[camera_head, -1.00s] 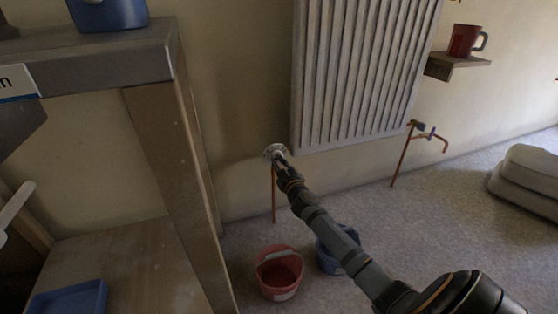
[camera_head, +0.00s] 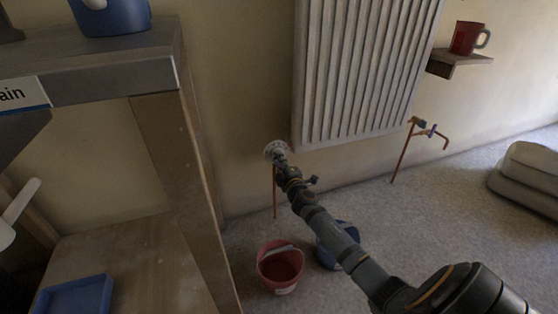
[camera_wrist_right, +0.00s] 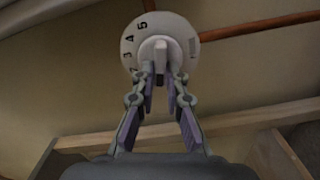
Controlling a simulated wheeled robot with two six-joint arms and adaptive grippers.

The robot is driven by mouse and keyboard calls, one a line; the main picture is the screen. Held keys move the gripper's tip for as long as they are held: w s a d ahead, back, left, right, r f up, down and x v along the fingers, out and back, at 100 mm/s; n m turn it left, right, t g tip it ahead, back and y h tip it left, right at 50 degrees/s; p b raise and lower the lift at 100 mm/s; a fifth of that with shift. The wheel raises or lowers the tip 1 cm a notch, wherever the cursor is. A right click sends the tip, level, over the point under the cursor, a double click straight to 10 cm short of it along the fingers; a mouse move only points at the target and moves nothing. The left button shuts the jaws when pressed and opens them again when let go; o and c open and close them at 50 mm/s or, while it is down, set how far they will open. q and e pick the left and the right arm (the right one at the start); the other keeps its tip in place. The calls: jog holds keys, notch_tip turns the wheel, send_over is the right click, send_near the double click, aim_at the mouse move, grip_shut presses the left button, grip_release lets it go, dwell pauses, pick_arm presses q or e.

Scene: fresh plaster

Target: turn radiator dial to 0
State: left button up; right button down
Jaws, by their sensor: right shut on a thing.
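The radiator dial (camera_head: 275,150) is a round white knob at the lower left corner of the white radiator (camera_head: 360,75), above a copper pipe. In the right wrist view the dial (camera_wrist_right: 143,36) faces me with the numbers 3, 4 and 5 along its left and upper rim and a raised grip bar in the middle. My right gripper (camera_wrist_right: 160,72) is shut on that bar, one finger on each side. In the head view my right gripper (camera_head: 280,161) reaches the dial from the lower right and hides part of it. The 0 mark cannot be made out. My left gripper is not in view.
A red bucket (camera_head: 280,268) and a blue bucket (camera_head: 338,246) stand on the floor below the arm. A wooden shelf unit (camera_head: 165,140) with a blue tray (camera_head: 75,297) fills the left side. A tap (camera_head: 424,128) and a mug (camera_head: 466,38) on a wall shelf are at the right.

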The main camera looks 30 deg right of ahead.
jog(key=shift+f, duration=0.1)
dwell(0.3)
jog(key=c, duration=1.4)
grip_release()
jog(key=v, duration=1.2)
jog(key=shift+s, duration=0.1)
